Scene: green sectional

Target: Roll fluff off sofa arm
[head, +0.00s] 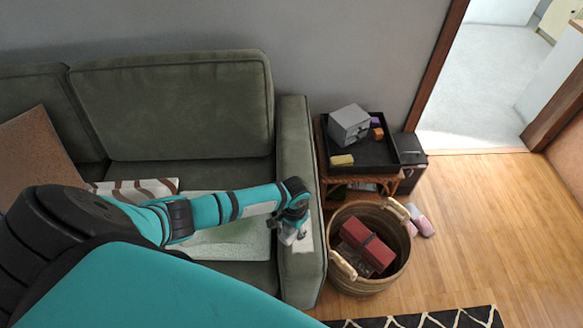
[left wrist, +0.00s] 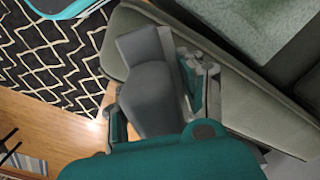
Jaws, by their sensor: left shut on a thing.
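The green sofa arm (head: 302,150) runs down beside the seat at the right end of the sofa. My left gripper (head: 289,232) is over the front part of this arm. It is shut on a grey tool, probably the roller (left wrist: 152,90), which lies between its teal fingers in the left wrist view. The roller is low over the sofa arm (left wrist: 265,115); I cannot tell whether it touches. A pale patch, perhaps fluff (head: 303,241), shows on the arm beside the gripper. My right gripper is not in view.
A wicker basket (head: 345,283) with red and dark boxes stands right of the sofa arm. Behind it, a side table holds a black tray (head: 367,163) with small items. Pink slippers (head: 423,222) and a patterned rug (head: 430,319) lie on the floor.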

